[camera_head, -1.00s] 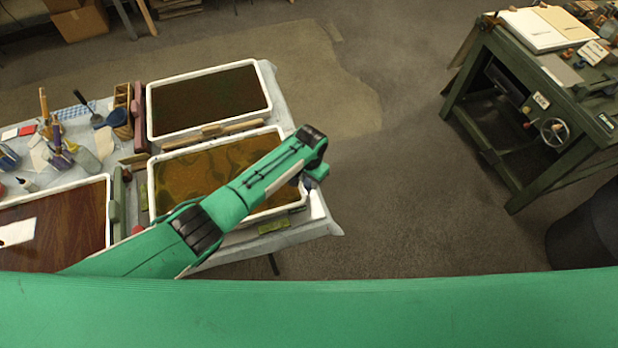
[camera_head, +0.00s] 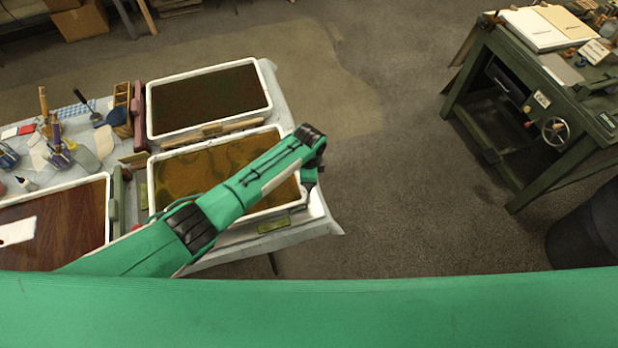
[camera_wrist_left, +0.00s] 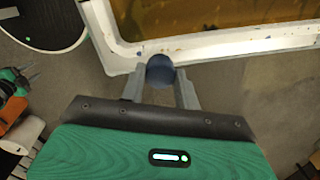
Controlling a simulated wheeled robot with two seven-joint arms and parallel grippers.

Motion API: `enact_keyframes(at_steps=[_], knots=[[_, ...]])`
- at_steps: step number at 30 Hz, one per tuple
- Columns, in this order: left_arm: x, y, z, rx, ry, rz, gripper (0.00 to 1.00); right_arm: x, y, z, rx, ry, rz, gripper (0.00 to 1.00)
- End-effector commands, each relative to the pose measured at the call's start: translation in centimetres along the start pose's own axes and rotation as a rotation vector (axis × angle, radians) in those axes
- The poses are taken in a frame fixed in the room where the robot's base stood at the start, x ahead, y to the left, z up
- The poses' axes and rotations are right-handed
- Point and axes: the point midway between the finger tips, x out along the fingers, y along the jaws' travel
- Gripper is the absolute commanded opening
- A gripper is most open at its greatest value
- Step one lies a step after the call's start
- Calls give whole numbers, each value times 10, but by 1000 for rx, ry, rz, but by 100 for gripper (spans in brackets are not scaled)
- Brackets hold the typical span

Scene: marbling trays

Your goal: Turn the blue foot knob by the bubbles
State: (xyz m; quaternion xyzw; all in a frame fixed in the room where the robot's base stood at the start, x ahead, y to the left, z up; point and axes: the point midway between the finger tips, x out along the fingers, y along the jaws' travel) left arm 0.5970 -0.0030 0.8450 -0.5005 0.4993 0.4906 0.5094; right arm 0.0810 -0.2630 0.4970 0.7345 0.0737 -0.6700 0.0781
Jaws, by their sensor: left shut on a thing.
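In the left wrist view, a round dark blue knob (camera_wrist_left: 160,68) sits between the two grey fingers of my left gripper (camera_wrist_left: 160,80), which is shut on it. The knob is at the outer edge of a white-rimmed tray (camera_wrist_left: 225,44) holding amber liquid. In the head view, that tray (camera_head: 152,205) is the near right one, and my left forearm crosses over it. My left gripper (camera_head: 309,182) points down at its right end; the knob is hidden there. My right gripper is out of view.
A yellow-green bar (camera_head: 272,226) lies along the tray's near side. A dark-liquid tray (camera_head: 150,110) is behind, and a brown one (camera_head: 107,215) is at left. A green workbench (camera_head: 530,185) stands far right, with open floor (camera_head: 400,190) between.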

Motion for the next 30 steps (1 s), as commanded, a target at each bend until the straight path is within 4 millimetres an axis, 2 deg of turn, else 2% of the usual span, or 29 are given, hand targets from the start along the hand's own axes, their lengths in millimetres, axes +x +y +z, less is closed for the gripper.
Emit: enact_keyframes(at_steps=[12,30], knots=[[0,-1,0,209,5,-2,9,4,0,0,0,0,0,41],[-1,-1,0,244,6,-2,9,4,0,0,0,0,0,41]])
